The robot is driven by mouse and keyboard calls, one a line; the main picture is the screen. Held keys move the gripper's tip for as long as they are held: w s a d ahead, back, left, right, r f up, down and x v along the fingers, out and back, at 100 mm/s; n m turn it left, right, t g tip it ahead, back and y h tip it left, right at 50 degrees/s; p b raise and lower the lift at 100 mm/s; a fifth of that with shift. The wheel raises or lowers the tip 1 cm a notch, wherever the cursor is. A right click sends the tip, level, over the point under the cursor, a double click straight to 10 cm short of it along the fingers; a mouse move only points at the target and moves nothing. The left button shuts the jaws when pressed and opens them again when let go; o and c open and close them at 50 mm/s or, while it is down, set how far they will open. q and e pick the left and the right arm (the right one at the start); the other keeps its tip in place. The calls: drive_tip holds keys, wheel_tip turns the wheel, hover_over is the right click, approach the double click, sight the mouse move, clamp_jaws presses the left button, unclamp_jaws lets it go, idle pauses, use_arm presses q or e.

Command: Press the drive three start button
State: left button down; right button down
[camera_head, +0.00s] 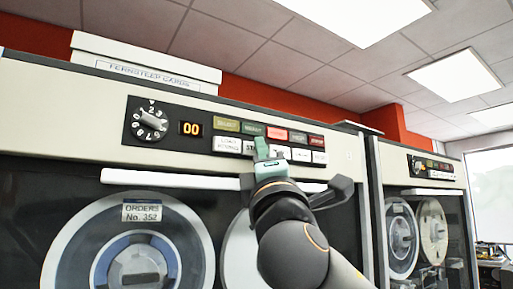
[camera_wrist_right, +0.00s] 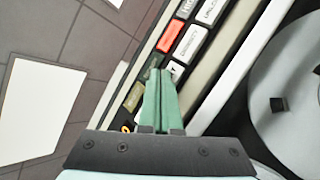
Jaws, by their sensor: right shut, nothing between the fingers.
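The near tape drive's panel (camera_head: 350,160) has a row of coloured lamps above a row of white buttons. The white start button (camera_head: 248,148) is partly hidden behind my right gripper (camera_head: 262,147). My right gripper is shut and empty, its green fingers pointing at the button row. In the right wrist view, the closed fingertips (camera_wrist_right: 155,73) are beside a white button (camera_wrist_right: 175,71) that they partly cover. I cannot tell whether they touch it. A number dial (camera_head: 150,120) and an orange "00" display (camera_head: 190,128) sit left of the buttons. My left gripper is not in view.
A white handle bar (camera_head: 170,179) runs below the panel, above a reel labelled "ORDERS No. 352" (camera_head: 142,210). Another tape drive (camera_head: 425,180) stands to the right. A labelled white box (camera_head: 145,68) lies on top of the near drive.

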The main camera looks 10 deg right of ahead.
drive_tip(key=shift+w, duration=0.15)
idle(0.5)
drive_tip(key=shift+s+d+b, duration=0.25)
drive_tip(key=shift+s+b, duration=0.2)
drive_tip(key=shift+s, duration=0.45)
drive_tip(key=s, duration=0.1)
drive_tip(key=s+d+b, duration=0.1)
drive_tip(key=s, duration=0.1)
drive_tip(key=s+b, duration=0.1)
drive_tip(key=shift+s+d, duration=0.35)
idle(0.5)
